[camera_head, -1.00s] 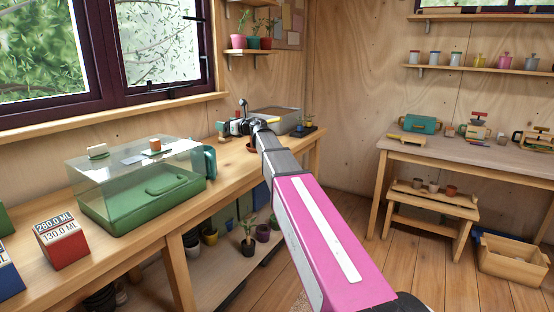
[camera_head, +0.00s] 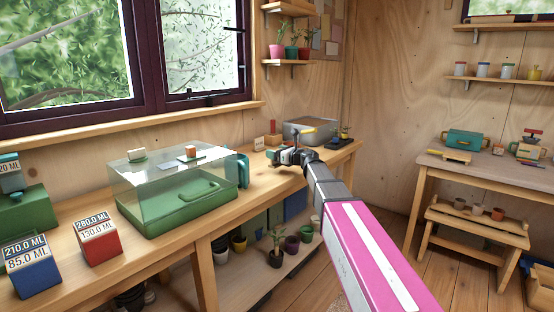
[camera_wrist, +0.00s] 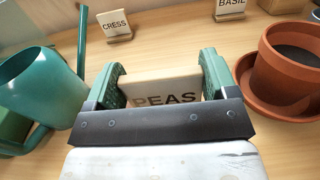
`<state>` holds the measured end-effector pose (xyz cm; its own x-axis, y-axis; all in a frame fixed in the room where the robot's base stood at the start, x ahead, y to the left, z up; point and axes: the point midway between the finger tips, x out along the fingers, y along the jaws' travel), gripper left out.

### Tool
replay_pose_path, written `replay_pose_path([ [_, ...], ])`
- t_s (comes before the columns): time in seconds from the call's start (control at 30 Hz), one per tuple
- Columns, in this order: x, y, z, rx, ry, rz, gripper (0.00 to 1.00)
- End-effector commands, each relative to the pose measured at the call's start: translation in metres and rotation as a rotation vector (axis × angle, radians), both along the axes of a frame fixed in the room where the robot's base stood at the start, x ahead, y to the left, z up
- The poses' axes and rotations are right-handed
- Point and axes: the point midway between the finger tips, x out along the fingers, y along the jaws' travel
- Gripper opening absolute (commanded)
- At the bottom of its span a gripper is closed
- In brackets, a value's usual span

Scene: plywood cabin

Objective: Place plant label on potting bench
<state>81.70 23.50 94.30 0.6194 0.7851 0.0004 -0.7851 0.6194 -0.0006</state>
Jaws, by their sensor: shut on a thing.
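My gripper (camera_wrist: 160,92) has green-padded fingers shut on a pale wooden plant label (camera_wrist: 160,85) reading "PEAS". The label's lower part is hidden behind the gripper body, and I cannot tell whether it touches the wood. In the head view my gripper (camera_head: 284,157) is small and dark, over the far part of the potting bench (camera_head: 180,209). The bench top also shows in the wrist view (camera_wrist: 170,40). A "CRESS" label (camera_wrist: 116,26) and a "BASIL" label (camera_wrist: 231,8) stand on it beyond my gripper.
In the wrist view a teal watering can (camera_wrist: 38,85) is left of my gripper, and a terracotta pot (camera_wrist: 285,60) on a saucer is close right. A clear-lidded green propagator (camera_head: 178,190) and a grey tray (camera_head: 311,131) also stand on the bench.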

Motion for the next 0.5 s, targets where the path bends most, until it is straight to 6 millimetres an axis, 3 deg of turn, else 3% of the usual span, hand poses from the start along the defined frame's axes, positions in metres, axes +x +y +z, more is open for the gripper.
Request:
replay_pose_path([
  [0.2,0.000,0.000,-0.025,0.000,0.001,0.000,0.56],
  [0.5,0.000,0.000,-0.026,0.000,0.000,0.000,0.56],
])
